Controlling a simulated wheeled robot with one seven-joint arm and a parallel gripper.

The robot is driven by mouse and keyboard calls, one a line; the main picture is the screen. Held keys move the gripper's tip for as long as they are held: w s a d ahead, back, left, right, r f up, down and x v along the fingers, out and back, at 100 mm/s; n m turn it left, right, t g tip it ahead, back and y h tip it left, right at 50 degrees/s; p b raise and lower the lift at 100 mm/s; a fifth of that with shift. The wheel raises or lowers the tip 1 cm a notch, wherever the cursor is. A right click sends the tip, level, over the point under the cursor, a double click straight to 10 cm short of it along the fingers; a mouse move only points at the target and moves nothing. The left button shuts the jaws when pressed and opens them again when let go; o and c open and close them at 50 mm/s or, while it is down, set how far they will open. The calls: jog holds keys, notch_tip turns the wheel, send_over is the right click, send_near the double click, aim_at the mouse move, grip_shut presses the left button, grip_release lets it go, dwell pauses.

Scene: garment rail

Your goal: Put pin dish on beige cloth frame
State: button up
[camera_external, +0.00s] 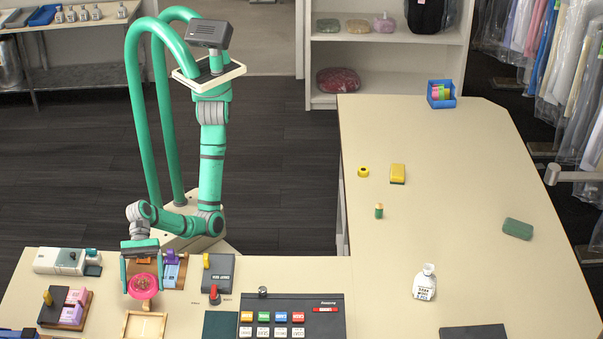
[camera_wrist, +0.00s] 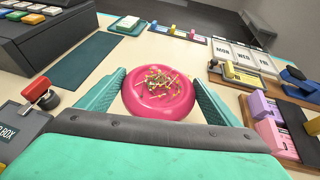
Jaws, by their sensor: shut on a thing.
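The pin dish (camera_external: 143,287) is a round pink dish with several coloured pins heaped in its middle. It also shows in the wrist view (camera_wrist: 158,105), between the two teal fingers. My gripper (camera_external: 142,281) is shut on the dish, with one finger on each side. The dish looks level. I cannot tell how far it is above the table. The beige cloth frame (camera_external: 145,326) is a light wooden square near the front edge of the picture. It is just in front of the dish in the external view. I cannot make it out in the wrist view.
The long table (camera_external: 450,245) at right has wide clear stretches.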

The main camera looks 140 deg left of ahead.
jog(key=shift+w+d+f, duration=0.3)
jog(key=shift+d+f, duration=0.05)
jog(key=shift+f, duration=0.2)
jog(key=shift+w+d+f, duration=0.3)
jog(key=shift+d+f, duration=0.05)
jog(key=shift+f, duration=1.65)
jog(key=shift+f, duration=0.1)
jog(key=o, duration=1)
jog(key=v, duration=1.2)
